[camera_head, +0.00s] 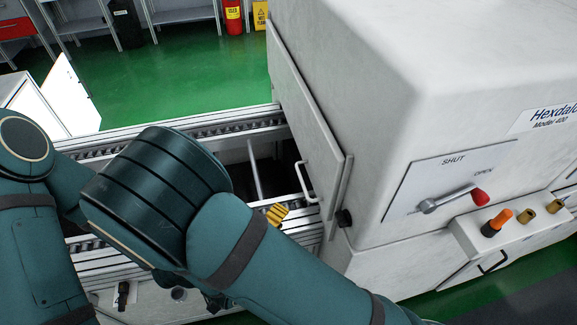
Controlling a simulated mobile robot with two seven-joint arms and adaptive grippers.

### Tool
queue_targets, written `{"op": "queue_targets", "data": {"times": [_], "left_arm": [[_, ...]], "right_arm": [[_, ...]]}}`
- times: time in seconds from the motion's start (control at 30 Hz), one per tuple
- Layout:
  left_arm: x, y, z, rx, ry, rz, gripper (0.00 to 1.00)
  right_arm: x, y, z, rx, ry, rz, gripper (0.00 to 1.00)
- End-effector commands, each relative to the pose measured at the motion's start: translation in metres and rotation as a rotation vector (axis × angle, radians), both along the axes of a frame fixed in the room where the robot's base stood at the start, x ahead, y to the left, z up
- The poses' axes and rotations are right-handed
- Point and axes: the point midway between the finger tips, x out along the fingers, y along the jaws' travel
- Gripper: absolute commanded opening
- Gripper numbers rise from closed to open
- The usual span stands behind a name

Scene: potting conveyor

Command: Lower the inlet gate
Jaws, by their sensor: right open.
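The inlet gate (305,125) appears to be the pale panel on the left side of the white machine, above the conveyor. A white bar handle (307,182) is on it near its lower part; I cannot tell how high the gate stands. Yellow ribbed finger pads of my right gripper (277,214) show just left of and below the handle, apart from it in the picture. My right gripper is open, with no object seen in it; my forearm hides most of it. My left gripper is out of view.
The conveyor (240,124) runs up to the machine (390,70). A lever with a red knob (480,197) sits near the OPEN mark. An orange-topped knob (496,222) stands on the ledge below. The green floor behind is clear.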

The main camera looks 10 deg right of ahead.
Motion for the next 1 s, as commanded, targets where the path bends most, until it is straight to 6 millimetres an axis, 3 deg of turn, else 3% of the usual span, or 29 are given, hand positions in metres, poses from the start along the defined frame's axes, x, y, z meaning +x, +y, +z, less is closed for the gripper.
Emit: {"op": "queue_targets", "data": {"times": [0.1,0.27,0.8,1.0], "left_arm": [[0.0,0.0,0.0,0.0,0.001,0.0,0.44],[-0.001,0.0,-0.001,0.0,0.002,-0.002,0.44],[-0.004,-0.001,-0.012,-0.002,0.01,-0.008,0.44],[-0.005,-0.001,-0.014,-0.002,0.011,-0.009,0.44]], "right_arm": [[-0.006,0.003,0.011,-0.064,-0.018,-0.012,0.39],[0.0,-0.005,0.011,-0.077,-0.019,-0.02,0.39],[0.072,-0.071,-0.005,-0.072,-0.019,-0.02,0.39],[0.089,-0.085,-0.008,-0.072,-0.019,-0.017,0.39]]}}
